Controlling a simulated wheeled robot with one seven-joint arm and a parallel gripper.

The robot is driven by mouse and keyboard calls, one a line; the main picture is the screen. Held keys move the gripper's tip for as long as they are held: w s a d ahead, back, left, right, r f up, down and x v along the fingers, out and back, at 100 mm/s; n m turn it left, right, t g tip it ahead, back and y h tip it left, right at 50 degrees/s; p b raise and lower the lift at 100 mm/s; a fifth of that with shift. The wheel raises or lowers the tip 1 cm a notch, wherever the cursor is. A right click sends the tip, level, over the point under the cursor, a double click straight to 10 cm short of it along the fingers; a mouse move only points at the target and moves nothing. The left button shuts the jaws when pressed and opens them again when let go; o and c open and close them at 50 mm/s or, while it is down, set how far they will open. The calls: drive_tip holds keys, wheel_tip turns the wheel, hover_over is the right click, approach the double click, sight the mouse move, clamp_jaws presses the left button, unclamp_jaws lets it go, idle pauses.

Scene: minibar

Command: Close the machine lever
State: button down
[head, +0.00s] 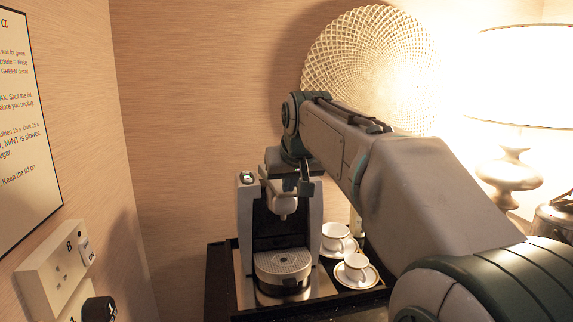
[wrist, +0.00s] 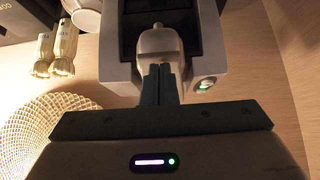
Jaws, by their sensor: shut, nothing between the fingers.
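The coffee machine (head: 247,222) stands on the counter with a drip grate at its foot and a pale spout piece at its front. It also shows in the wrist view (wrist: 208,45), with a green-lit button. My gripper (head: 306,186) is at the machine's upper right front. In the wrist view my gripper's two dark fingers (wrist: 159,68) are together and empty, with their tips at the pale rounded piece (wrist: 160,42) on the machine's front. I cannot tell whether they touch it. The lever is not clearly visible; my arm and gripper cover part of the machine's top.
Two white cups on saucers (head: 372,276) stand right of the machine, below my arm. A lamp (head: 510,165) and a woven round plate (head: 345,50) are behind to the right. A wall switch panel (head: 55,262) is at left. The space left of the machine is clear.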

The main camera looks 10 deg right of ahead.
drive_tip(key=shift+s+f, duration=0.1)
drive_tip(key=shift+f, duration=0.35)
drive_tip(key=w+r+p+v, duration=0.1)
drive_tip(key=p+v, duration=0.3)
drive_tip(key=v, duration=0.9)
drive_tip(key=s+f+g, duration=0.1)
drive_tip(key=s+f, duration=0.5)
drive_tip(key=f, duration=0.4)
drive_tip(key=s+f+g+p, duration=0.1)
drive_tip(key=s+f+g, duration=0.1)
drive_tip(key=s+f, duration=0.4)
drive_tip(key=s+f+g, duration=0.2)
drive_tip(key=s+f, duration=0.5)
drive_tip(key=f, duration=0.7)
drive_tip(key=shift+f, duration=0.35)
